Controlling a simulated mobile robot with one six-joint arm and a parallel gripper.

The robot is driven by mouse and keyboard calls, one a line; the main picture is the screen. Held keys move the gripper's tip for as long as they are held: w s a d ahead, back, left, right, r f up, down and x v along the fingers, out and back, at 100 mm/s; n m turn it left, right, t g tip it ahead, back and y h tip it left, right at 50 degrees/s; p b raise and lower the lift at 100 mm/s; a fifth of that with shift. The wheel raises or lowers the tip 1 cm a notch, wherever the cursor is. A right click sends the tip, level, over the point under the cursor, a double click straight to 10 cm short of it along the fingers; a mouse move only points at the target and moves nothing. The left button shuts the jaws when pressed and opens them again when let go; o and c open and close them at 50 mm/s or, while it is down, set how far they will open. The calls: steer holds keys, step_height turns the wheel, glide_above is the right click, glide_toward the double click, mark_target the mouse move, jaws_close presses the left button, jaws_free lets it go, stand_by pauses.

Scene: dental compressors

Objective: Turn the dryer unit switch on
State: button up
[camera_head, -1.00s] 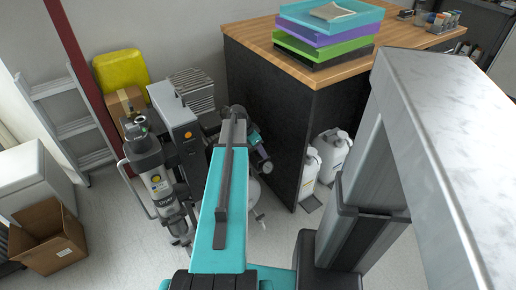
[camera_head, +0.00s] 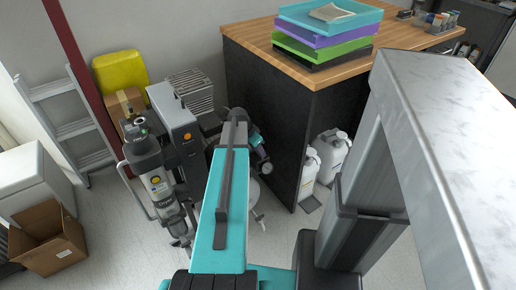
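The dryer unit (camera_head: 160,185) is a grey upright cylinder with a "DRYER" label, standing on the floor left of my arm. Its dark top carries a small greenish spot (camera_head: 143,131). A grey box (camera_head: 176,118) with an orange round mark stands just behind it. I cannot make out which part is the switch or how it is set.
A dark cabinet with a wooden top (camera_head: 262,36) stands right of the arm, carrying stacked trays (camera_head: 322,42). White bottles (camera_head: 330,155) stand beside it. A ladder (camera_head: 65,125), yellow container (camera_head: 120,69) and open carton (camera_head: 48,238) are left. Floor in front of the dryer is clear.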

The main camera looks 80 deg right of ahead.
steer(key=n+p, duration=0.1)
steer(key=n, duration=0.1)
steer(key=n+t+p, duration=0.1)
steer(key=n, duration=0.1)
steer(key=shift+s+a+r+t+h, duration=0.1)
steer(key=shift+a+r+t+h, duration=0.1)
steer(key=shift+t+h, duration=0.15)
steer(key=n+t+p, duration=0.1)
steer(key=n, duration=0.3)
steer(key=shift+s+f, duration=0.1)
steer(key=shift+s, duration=0.05)
steer(key=n+t, duration=0.1)
steer(key=n, duration=0.1)
steer(key=n+t+p, duration=0.1)
steer(key=n, duration=0.1)
steer(key=shift+s+f+n, duration=0.1)
steer(key=shift+s+n, duration=0.1)
steer(key=shift+n, duration=0.2)
steer(key=shift+s+d+n+t+y, duration=0.1)
steer(key=shift+n+t+y, duration=0.2)
steer(key=shift+n, duration=0.6)
steer(key=shift+s+n+t+y, duration=0.15)
steer(key=shift+n+t, duration=0.2)
steer(key=shift+n, duration=0.85)
steer(key=o, duration=1.1)
steer(key=shift+c, duration=0.2)
